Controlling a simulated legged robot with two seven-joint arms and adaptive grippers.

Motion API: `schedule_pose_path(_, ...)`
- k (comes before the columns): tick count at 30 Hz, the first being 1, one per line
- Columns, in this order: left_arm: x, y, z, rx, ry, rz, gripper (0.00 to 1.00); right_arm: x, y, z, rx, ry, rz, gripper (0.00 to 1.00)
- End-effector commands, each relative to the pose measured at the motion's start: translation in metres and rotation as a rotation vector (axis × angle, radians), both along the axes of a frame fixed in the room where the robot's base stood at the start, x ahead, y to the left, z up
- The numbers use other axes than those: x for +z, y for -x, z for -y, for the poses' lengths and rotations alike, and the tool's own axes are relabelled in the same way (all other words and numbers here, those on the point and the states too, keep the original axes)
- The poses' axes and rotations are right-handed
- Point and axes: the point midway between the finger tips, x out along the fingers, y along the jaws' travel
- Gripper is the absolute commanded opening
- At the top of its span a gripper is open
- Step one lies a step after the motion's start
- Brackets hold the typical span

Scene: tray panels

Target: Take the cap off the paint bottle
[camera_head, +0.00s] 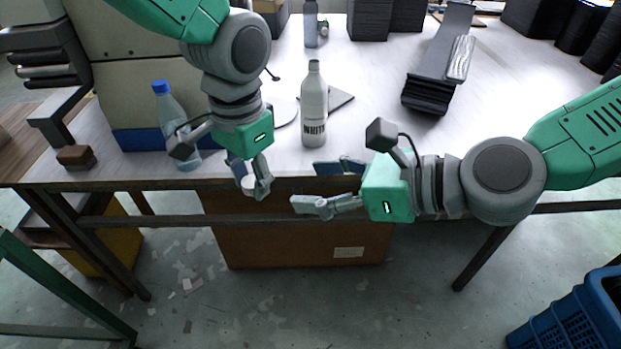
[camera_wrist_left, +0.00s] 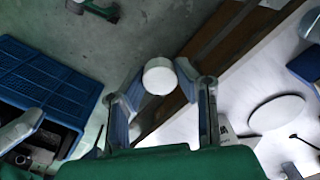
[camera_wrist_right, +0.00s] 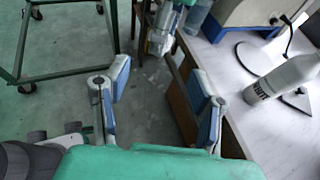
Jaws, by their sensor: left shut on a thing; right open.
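The white paint bottle (camera_head: 314,105) stands upright on the table near its front edge, and its narrow neck shows no cap. It also shows at the right of the right wrist view (camera_wrist_right: 285,80). My left gripper (camera_head: 250,184) is shut on a round white cap (camera_wrist_left: 159,76), just beyond the table's front edge and left of the bottle, apart from it. My right gripper (camera_head: 309,186) is open and empty, in front of the table edge below the bottle, with its fingers pointing left.
A clear bottle with a blue cap (camera_head: 170,118) stands left on the table (camera_head: 380,60). Dark stacked panels (camera_head: 428,92) lie to the right. A blue crate (camera_head: 570,320) is on the floor at lower right.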

Motion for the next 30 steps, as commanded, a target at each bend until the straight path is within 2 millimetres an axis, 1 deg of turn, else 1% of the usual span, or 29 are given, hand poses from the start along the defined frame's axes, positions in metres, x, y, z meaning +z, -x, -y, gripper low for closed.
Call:
schedule_pose_path(4,-0.014,-0.009,0.013,-0.087,0.001,-0.004,0.00,0.000,0.000,0.001,0.000,0.000,0.000,0.51)
schedule_pose_path(9,-0.037,-0.027,0.034,-0.248,0.000,-0.004,0.00,0.000,0.000,0.002,0.000,-0.001,0.000,0.51)
schedule_pose_path(12,-0.046,-0.035,0.043,-0.323,0.000,-0.002,0.00,0.001,0.001,0.002,0.000,-0.001,0.000,0.51)
schedule_pose_path(17,-0.053,-0.041,0.051,-0.386,0.000,-0.001,0.00,0.001,0.001,0.000,0.007,0.010,0.022,0.51)
schedule_pose_path(20,-0.054,-0.042,0.051,-0.395,0.001,-0.001,0.00,0.003,0.000,-0.006,0.024,0.048,0.095,0.51)
schedule_pose_path(23,-0.054,-0.042,0.050,-0.394,0.001,-0.001,0.00,0.005,-0.001,-0.017,0.058,0.120,0.227,0.51)
schedule_pose_path(30,-0.054,-0.042,0.050,-0.392,0.001,-0.001,0.00,0.006,-0.003,-0.042,0.175,0.404,0.643,0.51)
